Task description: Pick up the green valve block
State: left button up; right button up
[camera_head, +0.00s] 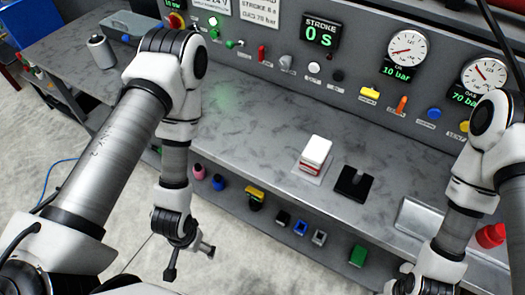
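A small green block (358,256), which looks like the green valve block, sits low in front of the bench, below its front edge at lower right. I cannot tell exactly what it rests on. My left gripper (190,261) hangs in front of the bench at lower left, well left of the green block. Its fingers are spread apart with nothing between them. My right arm comes down at the right side, to the right of the green block.
Blue, black and grey small pieces (300,227) sit in the same low row, left of the green block. On the grey bench (240,115) stand a white-topped block (316,155) and a black notched block (354,184). A control panel (360,45) rises behind.

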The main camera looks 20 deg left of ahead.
aim_at(358, 257)
jog(key=k+j+z, duration=0.15)
jog(key=z, duration=0.35)
jog(key=k+z, duration=0.35)
jog(key=z, duration=0.15)
